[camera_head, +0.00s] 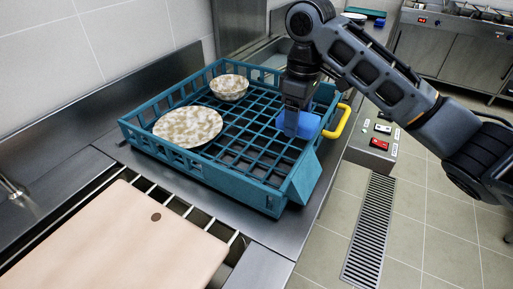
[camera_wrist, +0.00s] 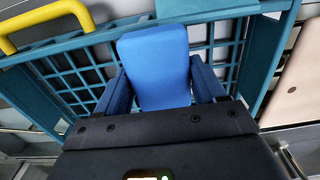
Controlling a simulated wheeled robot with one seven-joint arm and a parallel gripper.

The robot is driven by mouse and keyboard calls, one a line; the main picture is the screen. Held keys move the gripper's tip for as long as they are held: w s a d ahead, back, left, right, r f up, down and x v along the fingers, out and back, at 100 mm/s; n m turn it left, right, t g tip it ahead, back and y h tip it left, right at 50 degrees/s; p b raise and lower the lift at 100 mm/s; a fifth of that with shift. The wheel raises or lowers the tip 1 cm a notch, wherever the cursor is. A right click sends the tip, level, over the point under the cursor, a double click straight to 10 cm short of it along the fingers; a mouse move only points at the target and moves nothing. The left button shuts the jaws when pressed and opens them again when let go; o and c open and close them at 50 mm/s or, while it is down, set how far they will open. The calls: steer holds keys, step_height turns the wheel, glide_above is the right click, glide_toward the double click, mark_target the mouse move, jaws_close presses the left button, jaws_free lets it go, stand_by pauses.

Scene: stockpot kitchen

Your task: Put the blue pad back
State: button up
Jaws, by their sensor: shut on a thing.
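The blue pad (camera_wrist: 155,65) is a bright blue block with rounded corners. It sits between the fingers of my gripper (camera_wrist: 160,95) in the wrist view, and my gripper is shut on it. In the head view my gripper (camera_head: 297,112) points down over the right side of the teal rack, near its yellow handle. The blue pad (camera_head: 305,124) shows there below the fingers, partly hidden by them. I cannot tell whether the pad touches the rack's grid.
The teal rack (camera_head: 248,190) stands on the steel counter and holds a speckled plate (camera_head: 188,126) and a speckled bowl (camera_head: 229,87). A yellow handle (camera_head: 338,121) sticks out at its right. A pale board (camera_head: 115,245) lies in front. A control box (camera_head: 374,143) is at the right.

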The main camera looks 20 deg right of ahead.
glide_above(252, 152)
step_height(252, 152, down, 6)
steer(key=shift+s+f, duration=0.15)
steer(key=shift+f, duration=2.15)
steer(key=shift+f, duration=0.15)
steer(key=o, duration=1)
step_height(252, 152, up, 12)
steer(key=shift+r+b, duration=0.2)
steer(key=shift+b, duration=0.25)
